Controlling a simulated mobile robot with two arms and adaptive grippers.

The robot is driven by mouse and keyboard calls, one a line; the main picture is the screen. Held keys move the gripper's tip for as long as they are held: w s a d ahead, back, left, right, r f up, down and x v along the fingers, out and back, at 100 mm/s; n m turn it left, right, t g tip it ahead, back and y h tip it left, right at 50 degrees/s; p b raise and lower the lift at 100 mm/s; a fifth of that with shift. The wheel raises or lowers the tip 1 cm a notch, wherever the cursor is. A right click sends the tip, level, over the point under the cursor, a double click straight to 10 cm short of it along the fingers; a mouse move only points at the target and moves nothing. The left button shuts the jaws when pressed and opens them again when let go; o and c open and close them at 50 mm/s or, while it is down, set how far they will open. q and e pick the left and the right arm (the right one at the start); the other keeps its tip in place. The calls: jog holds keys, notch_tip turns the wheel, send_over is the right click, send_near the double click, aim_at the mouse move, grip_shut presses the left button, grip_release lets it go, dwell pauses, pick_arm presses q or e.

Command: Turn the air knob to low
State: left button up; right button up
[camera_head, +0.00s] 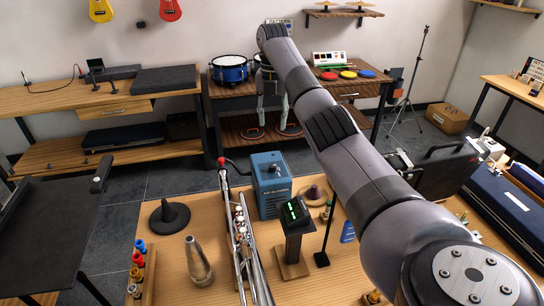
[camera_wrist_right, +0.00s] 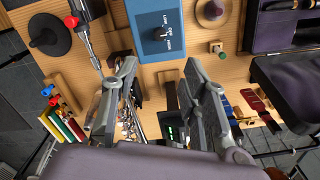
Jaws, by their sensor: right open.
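A blue box (camera_head: 268,197) stands on the wooden table in front of me. In the right wrist view the blue box (camera_wrist_right: 158,14) carries a small dark knob (camera_wrist_right: 159,33) with tiny labels around it. I cannot tell for sure which label it points at. In the head view the knob (camera_head: 275,168) is small and dark. My right gripper (camera_head: 271,125) is open, its fingers pointing down and appearing above the box in the picture. In the wrist view the right gripper (camera_wrist_right: 160,65) has nothing between its fingers, and the knob shows beyond them, apart. My left gripper is not in view.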

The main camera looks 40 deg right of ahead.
send_near(273, 166)
notch_tip(273, 166, down, 7)
jog(key=p, duration=0.2)
jog(key=shift+w+p, duration=0.1)
jog(key=shift+p, duration=0.2)
jog(key=shift+f, duration=0.85)
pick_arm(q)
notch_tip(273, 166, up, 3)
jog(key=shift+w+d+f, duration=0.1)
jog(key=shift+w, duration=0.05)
pick_arm(e)
jog(key=shift+c, duration=0.2)
grip_shut()
